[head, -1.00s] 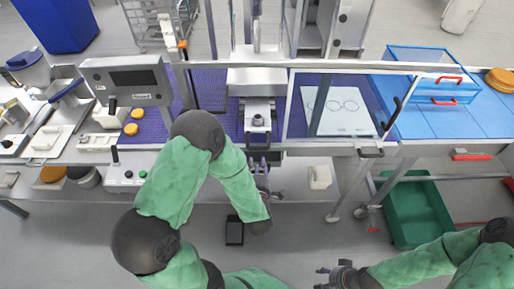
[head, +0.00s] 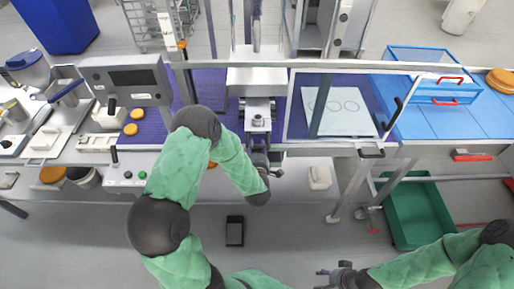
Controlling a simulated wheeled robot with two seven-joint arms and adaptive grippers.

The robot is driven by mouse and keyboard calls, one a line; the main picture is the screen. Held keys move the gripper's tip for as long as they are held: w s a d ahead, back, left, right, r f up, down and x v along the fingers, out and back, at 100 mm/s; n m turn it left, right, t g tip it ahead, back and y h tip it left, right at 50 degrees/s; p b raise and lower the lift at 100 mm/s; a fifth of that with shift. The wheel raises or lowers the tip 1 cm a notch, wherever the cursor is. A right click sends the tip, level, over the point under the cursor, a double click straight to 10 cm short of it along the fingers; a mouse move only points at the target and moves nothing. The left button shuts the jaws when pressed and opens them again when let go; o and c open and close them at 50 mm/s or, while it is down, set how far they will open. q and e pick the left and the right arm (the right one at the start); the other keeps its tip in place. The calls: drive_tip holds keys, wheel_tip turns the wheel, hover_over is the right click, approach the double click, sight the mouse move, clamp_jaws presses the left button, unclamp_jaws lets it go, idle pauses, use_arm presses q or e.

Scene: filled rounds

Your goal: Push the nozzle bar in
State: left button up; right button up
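The nozzle bar appears to be the grey metal piece with a dark round part (head: 258,119), under the white housing (head: 256,80) at the middle of the machine. My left gripper (head: 259,146) is right at its front edge, seen from above and behind. The gripper and wrist cover the bar's front end and handle, so I cannot tell whether they touch. Whether the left fingers are open or shut is also hidden. My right gripper (head: 322,279) is low at the bottom of the view, apart from the machine, with its fingers spread and empty.
A control panel (head: 127,80) and a button box (head: 126,175) are at the left. A white container (head: 320,177) hangs below the front edge. A green crate (head: 415,212) is at lower right.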

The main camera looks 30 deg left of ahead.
use_arm(q)
clamp_jaws()
drive_tip(key=r+b+x, duration=0.1)
drive_tip(key=b+x, duration=0.1)
drive_tip(key=x, duration=0.3)
drive_tip(key=r+b+x, duration=0.1)
drive_tip(key=b+x, duration=0.2)
drive_tip(key=x, duration=0.2)
drive_tip(key=r+b+x, duration=0.1)
drive_tip(key=b+x, duration=0.2)
drive_tip(key=x, duration=0.2)
drive_tip(key=shift+w+a+f, duration=0.1)
drive_tip(key=shift+w+a, duration=0.1)
drive_tip(key=shift+w, duration=0.25)
drive_tip(key=shift+w+a+b, duration=0.4)
drive_tip(key=shift+w+b, duration=0.05)
drive_tip(key=shift+w, duration=0.15)
drive_tip(key=shift+r, duration=0.25)
drive_tip(key=shift+w+r, duration=0.1)
unclamp_jaws()
drive_tip(key=shift+a, duration=0.1)
drive_tip(key=shift+w+f, duration=0.2)
drive_tip(key=shift+s+r, duration=0.1)
